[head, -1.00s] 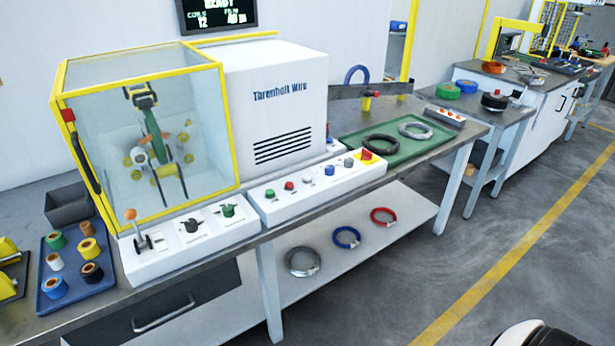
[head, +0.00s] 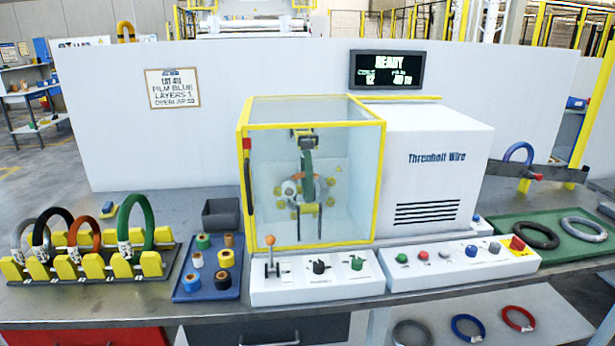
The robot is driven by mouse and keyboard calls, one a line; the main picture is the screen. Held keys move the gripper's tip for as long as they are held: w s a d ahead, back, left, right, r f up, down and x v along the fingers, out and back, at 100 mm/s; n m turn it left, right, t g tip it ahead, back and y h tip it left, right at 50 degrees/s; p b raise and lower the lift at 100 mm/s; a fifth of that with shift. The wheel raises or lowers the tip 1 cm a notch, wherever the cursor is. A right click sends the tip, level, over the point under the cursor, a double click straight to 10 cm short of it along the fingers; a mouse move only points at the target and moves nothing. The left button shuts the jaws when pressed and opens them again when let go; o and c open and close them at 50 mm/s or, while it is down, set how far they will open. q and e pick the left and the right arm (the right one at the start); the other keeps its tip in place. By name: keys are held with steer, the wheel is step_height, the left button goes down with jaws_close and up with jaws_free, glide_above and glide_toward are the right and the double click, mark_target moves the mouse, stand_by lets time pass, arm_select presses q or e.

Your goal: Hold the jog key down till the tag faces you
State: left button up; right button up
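The button panel (head: 460,266) stands at the front of the bench with a row of buttons: green (head: 401,258), red (head: 423,254), white (head: 445,252), blue (head: 471,250) and grey (head: 494,247). Their labels are too small to read, so I cannot tell which is the jog key. The wrapping machine's clear, yellow-framed enclosure (head: 345,180) looks shut. Inside, an orange ring (head: 299,177) shows partly behind a green part (head: 307,167). I cannot make out a tag on it. Neither of my grippers is in view.
A rack (head: 90,268) with several tagged coils stands left, beside a blue tray (head: 186,294) of film rolls. A lever panel (head: 335,290) fronts the enclosure. A green tray (head: 590,248) holds coils at right.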

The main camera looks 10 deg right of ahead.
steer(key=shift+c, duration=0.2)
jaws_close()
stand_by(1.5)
